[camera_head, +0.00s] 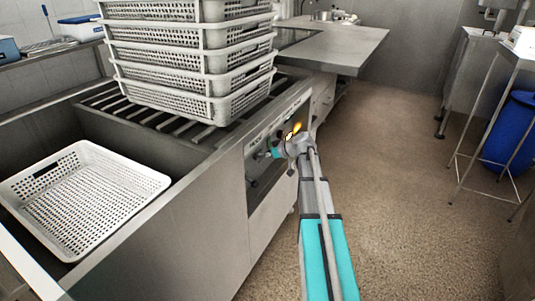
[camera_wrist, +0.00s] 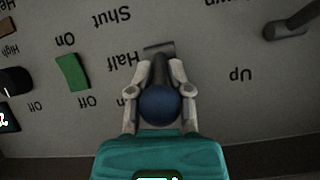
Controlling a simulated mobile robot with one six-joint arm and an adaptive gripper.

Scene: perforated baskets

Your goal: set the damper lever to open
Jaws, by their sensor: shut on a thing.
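The damper lever (camera_wrist: 159,104) shows in the wrist view as a dark shaft ending in a round blue knob. My gripper (camera_wrist: 158,100) is shut on it, with one finger on each side of the knob. The upside-down label "Half" (camera_wrist: 122,62) is beside the shaft's far end, and "Shut" (camera_wrist: 111,17) is farther up the picture. No "Open" label is visible; my gripper covers part of the panel. In the head view my gripper (camera_head: 276,152) is at the machine's front panel (camera_head: 254,160), and the lever is too small to make out.
A green rocker switch (camera_wrist: 72,73) and a dark knob (camera_wrist: 15,81) are left of the lever; another lever (camera_wrist: 290,25) is at right, marked "Up" and "Down". Stacked white baskets (camera_head: 190,78) stand above the panel, and one basket (camera_head: 82,195) lies at left.

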